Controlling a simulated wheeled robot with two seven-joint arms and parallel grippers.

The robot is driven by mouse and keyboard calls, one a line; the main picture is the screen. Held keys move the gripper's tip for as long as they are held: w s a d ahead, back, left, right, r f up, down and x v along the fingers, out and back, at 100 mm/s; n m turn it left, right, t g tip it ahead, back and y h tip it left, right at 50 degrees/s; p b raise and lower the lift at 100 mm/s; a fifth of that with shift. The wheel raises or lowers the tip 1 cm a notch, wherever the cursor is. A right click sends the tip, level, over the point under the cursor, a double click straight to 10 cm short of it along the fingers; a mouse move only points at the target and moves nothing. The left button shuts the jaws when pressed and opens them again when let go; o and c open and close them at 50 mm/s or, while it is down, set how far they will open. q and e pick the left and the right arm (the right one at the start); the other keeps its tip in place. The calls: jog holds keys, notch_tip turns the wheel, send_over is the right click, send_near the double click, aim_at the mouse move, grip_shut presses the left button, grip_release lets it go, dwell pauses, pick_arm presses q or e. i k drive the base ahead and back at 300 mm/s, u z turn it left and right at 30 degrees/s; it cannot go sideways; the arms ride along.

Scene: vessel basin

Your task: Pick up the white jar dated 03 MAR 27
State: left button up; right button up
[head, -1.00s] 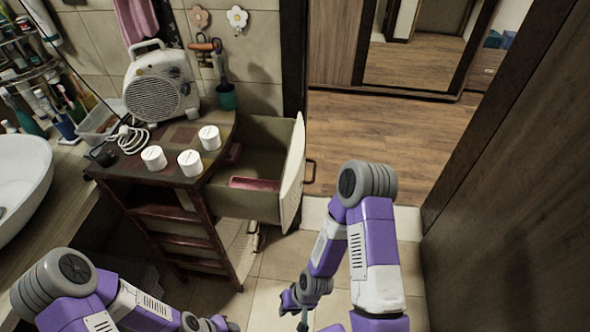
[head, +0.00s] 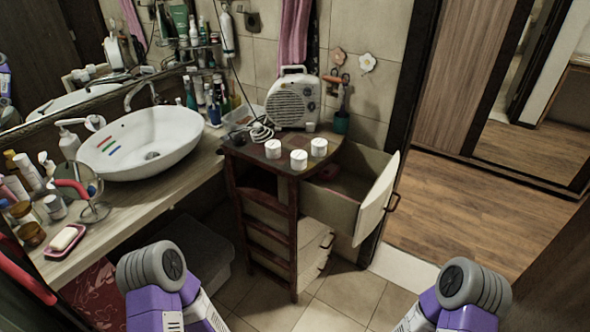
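Three white jars stand upright on the small dark wooden cabinet (head: 237,146): a left jar (head: 272,149), a middle jar (head: 298,160) and a right jar (head: 319,147). They stand apart from each other near the cabinet's front edge. A smaller white item (head: 310,127) stands behind them. No date on any jar can be read at this size, so I cannot tell which is dated 03 MAR 27. My two arms show at the bottom edge, well short of the cabinet. Both grippers are outside the view.
A fan heater (head: 293,103) and a coiled cable stand behind the jars. An open drawer (head: 372,205) juts out at the cabinet's right. A counter (head: 190,172) with a white basin (head: 140,146) and several toiletries lies left. Tiled floor is clear in front.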

aim_at(319, 146)
jog(key=z, duration=0.1)
jog(key=k, duration=0.4)
jog(key=u, duration=0.95)
jog(key=i, duration=0.85)
jog(key=z, duration=0.4)
jog(key=i, duration=1)
jog(key=z, duration=0.95)
